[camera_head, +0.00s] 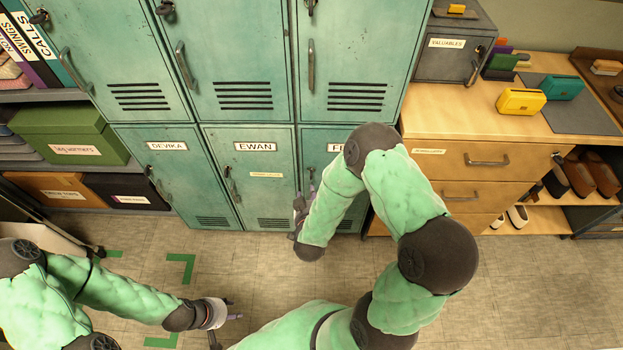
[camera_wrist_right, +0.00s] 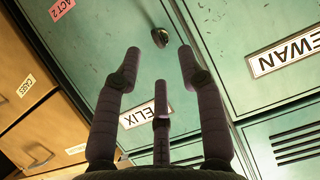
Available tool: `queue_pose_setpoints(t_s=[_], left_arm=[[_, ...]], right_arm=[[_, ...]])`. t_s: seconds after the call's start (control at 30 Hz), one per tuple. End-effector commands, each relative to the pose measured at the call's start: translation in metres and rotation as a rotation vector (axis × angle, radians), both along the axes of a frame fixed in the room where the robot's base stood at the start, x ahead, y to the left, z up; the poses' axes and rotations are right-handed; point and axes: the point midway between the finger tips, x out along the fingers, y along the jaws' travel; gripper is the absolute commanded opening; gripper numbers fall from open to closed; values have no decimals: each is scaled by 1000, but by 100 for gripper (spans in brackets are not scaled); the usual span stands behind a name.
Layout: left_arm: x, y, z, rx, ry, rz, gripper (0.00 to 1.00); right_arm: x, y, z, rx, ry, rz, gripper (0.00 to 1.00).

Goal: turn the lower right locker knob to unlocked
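The lower right locker (camera_head: 337,133) is green, and its name plate is partly hidden by my right arm in the head view. In the right wrist view its plate (camera_wrist_right: 143,114) reads "ELIX", partly covered by a finger. A dark knob (camera_wrist_right: 160,37) on that door shows just beyond my fingertips, near the door's edge. My right gripper (camera_head: 299,205) is close to the door; in the wrist view its three fingers (camera_wrist_right: 160,58) are spread with nothing between them. No contact with the knob is visible. My left gripper (camera_head: 229,315) is open and empty above the floor.
The "EWAN" locker (camera_head: 254,175) adjoins on the left, with its own knob and handle. A wooden drawer unit (camera_head: 460,150) stands right of the lockers. A shelf with a green box (camera_head: 68,135) is at the left. The floor in front is mostly clear.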

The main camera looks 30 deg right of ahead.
Motion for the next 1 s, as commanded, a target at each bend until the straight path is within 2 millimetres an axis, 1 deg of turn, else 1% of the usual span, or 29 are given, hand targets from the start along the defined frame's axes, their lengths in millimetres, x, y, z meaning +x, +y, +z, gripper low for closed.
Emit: queue_pose_setpoints(t_s=[0.13,0.27,0.47,0.7,0.83,1.0], left_arm=[[0,0,-3,0,0,0,40],[0,0,-7,0,-1,0,40],[0,0,-20,0,-1,0,40],[0,0,-37,0,-1,0,40],[0,0,-43,0,-1,0,40],[0,0,-46,0,-1,0,40]], right_arm=[[-2,-10,8,-50,-44,-36,40],[2,-15,6,-59,-51,-44,40],[25,-29,-7,-58,-51,-45,40],[58,-49,-24,-57,-50,-44,40],[71,-57,-29,-56,-50,-42,40],[80,-62,-32,-56,-49,-41,40]])
